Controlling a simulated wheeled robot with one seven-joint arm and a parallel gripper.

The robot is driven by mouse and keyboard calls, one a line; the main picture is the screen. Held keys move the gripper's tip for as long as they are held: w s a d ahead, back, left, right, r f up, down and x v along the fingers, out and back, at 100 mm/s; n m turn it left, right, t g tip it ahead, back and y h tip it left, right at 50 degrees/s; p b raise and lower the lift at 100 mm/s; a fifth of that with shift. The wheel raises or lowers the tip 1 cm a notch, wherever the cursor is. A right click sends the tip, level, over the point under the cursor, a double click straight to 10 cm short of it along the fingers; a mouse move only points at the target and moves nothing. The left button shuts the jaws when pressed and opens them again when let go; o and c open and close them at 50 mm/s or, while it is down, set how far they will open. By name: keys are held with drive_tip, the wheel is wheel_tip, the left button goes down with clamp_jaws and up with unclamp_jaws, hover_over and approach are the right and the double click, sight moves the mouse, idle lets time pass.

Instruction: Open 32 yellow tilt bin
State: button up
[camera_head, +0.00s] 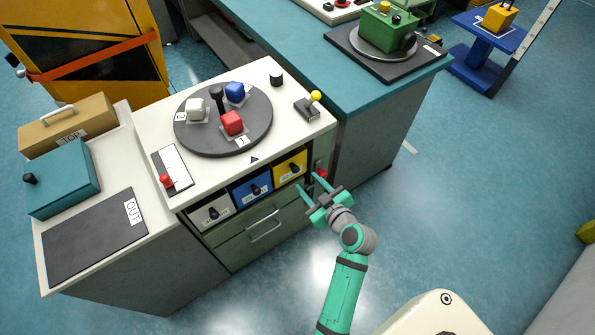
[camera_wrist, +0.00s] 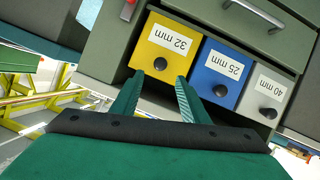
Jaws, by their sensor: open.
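The yellow tilt bin (camera_head: 290,166) sits at the right end of a row of three bins under the white counter top. It also shows in the wrist view (camera_wrist: 168,44), upside down, with a "32 mm" label and a black knob (camera_wrist: 160,63). The bin front looks flush with its neighbours, so it appears closed. My gripper (camera_head: 316,186) is open and empty in front of the yellow bin, a little below and to its right. In the wrist view the two green fingers (camera_wrist: 155,90) point toward the yellow bin, with the knob ahead between them and apart from them.
A blue 25 mm bin (camera_wrist: 220,72) and a white 40 mm bin (camera_wrist: 266,90) stand beside it. A red handle (camera_head: 320,174) is close at the right of the yellow bin. A drawer with a bar handle (camera_head: 264,226) lies below. The floor in front is clear.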

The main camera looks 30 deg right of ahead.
sight(296, 171)
drive_tip(key=x, duration=0.9)
drive_tip(key=shift+s+a, duration=0.1)
drive_tip(key=shift+s, duration=0.1)
clamp_jaws()
